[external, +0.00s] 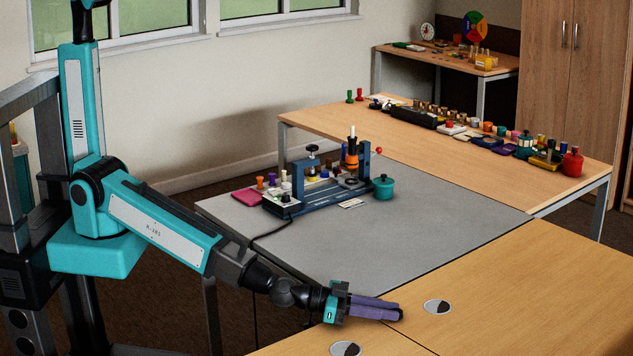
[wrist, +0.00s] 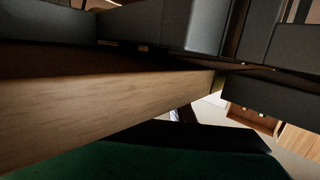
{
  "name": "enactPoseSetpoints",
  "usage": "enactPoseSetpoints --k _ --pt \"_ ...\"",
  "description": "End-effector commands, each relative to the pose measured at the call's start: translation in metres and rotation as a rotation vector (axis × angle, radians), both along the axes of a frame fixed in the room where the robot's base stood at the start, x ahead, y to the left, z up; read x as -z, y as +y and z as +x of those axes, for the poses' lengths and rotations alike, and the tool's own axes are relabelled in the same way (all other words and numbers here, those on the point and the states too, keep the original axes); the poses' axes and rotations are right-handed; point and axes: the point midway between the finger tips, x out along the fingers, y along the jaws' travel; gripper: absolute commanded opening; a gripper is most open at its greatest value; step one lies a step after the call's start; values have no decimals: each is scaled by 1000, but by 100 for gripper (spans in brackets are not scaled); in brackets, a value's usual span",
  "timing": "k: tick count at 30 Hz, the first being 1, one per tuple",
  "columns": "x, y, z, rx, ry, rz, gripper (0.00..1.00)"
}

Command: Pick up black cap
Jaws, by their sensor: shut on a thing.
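My gripper (external: 397,311), with purple fingers, is low over the wooden table at the front in the external view. Its fingers are close together. A small dark thing, which looks like the black cap (external: 402,315), shows at the fingertips, mostly hidden between them. Whether it touches the tabletop cannot be told. The wrist view is dark and close up, and the cap cannot be made out there.
Two round black-and-white discs (external: 437,307) (external: 345,349) lie on the front wooden table (external: 540,290). A blue fixture (external: 325,194), coloured pegs and a teal pot (external: 383,187) stand on the grey table (external: 430,215). Several small items line the back table (external: 400,133).

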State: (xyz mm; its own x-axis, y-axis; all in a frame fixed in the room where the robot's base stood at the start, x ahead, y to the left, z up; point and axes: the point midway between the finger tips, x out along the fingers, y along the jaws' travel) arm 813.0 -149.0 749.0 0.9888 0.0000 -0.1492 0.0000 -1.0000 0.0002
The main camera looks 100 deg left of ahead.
Motion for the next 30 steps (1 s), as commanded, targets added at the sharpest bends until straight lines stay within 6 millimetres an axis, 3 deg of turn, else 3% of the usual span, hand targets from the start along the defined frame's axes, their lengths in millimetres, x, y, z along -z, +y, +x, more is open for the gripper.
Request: enactPoseSetpoints --k 14,23,30 --pt "-5 0 0 0 -1 1 0" --pt "-40 0 0 0 -2 -1 0" --pt "-37 4 -23 0 0 1 0"
